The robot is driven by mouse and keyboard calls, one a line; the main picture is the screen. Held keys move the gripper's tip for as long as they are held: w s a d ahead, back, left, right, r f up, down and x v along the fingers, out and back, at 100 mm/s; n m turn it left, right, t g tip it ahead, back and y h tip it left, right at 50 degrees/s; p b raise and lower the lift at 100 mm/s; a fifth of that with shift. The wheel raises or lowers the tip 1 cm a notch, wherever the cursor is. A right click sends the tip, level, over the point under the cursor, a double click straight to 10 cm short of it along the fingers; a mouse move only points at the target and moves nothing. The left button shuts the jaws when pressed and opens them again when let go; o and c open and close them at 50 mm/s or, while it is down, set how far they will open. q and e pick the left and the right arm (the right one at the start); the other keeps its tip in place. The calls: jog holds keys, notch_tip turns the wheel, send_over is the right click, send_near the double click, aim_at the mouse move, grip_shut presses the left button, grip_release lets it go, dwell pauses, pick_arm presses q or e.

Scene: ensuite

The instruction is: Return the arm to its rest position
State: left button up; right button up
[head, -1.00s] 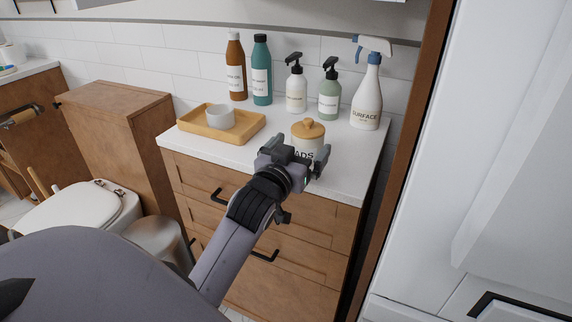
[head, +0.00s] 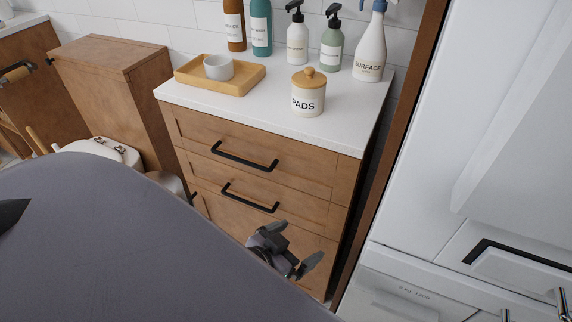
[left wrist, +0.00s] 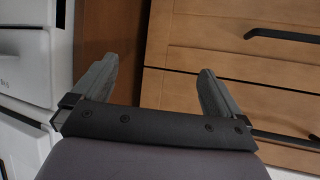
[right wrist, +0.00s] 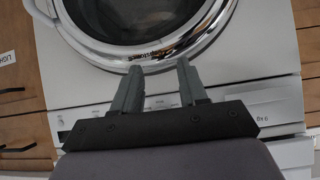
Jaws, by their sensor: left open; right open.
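My left gripper (head: 296,248) is low in front of the wooden drawer cabinet, below the countertop, with its jaws apart and empty. In the left wrist view the same gripper (left wrist: 153,88) shows its two fingers spread, with cabinet front and a dark gap beyond them and nothing between. My right gripper shows only in the right wrist view (right wrist: 157,85), open and empty, its fingers pointing at a front-loading washing machine (right wrist: 250,60).
A lidded PADS jar (head: 308,95), a wooden tray (head: 240,86) with a grey cup (head: 218,68), and several bottles stand on the white countertop (head: 350,110). Black drawer handles (head: 245,160) stick out from the cabinet. White units (head: 450,140) stand at right.

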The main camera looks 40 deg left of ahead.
pick_arm(q)
jog(key=s+d+f+g+h, duration=0.1)
jog(key=s+d+f+g, duration=0.1)
jog(key=s+f, duration=0.4)
jog(key=shift+s+d+f+m, duration=0.2)
jog(key=shift+d+f+m, duration=0.2)
